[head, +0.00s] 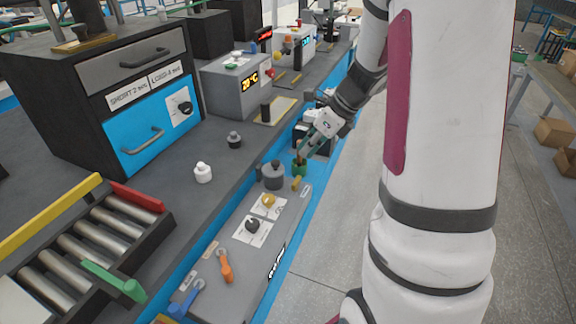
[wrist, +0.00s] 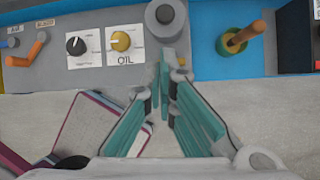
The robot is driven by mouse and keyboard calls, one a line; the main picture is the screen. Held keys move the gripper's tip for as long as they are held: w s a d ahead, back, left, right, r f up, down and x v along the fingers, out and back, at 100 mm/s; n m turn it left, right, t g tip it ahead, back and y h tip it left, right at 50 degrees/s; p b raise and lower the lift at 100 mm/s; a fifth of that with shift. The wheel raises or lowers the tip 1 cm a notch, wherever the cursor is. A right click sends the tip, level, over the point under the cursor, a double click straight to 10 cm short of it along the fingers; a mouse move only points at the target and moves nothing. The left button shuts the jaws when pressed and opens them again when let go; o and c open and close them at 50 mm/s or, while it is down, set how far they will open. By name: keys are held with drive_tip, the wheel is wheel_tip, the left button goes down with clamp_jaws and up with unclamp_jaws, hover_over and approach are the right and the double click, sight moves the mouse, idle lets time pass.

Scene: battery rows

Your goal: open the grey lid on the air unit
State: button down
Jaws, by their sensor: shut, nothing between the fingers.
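The air unit is a grey panel box (head: 235,255) along the blue bench edge; its labelled face also shows in the wrist view (wrist: 50,62). A round grey cap (head: 273,176), which looks like the grey lid, sits at its far end and appears closed. It also shows at the top of the wrist view (wrist: 165,17). My gripper (head: 302,153) is shut and empty, beside a green cup in the head view. In the wrist view my gripper's fingertips (wrist: 165,72) lie just below the grey cap in the picture. I cannot tell whether they touch it.
The unit carries a black knob (head: 252,226), a yellow knob (head: 268,201), an orange lever (head: 227,266) and a blue lever (head: 187,300). A green cup (head: 300,169) with a brown stick stands close by. Open floor (head: 330,220) lies right of the bench.

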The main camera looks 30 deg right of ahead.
sight(273, 166)
drive_tip(key=b+x, duration=0.2)
drive_tip(key=x, duration=0.8)
drive_tip(key=shift+r+p, duration=0.15)
drive_tip(key=shift+p, duration=0.15)
drive_tip(key=shift+r+p, duration=0.2)
drive_tip(key=shift+p, duration=0.35)
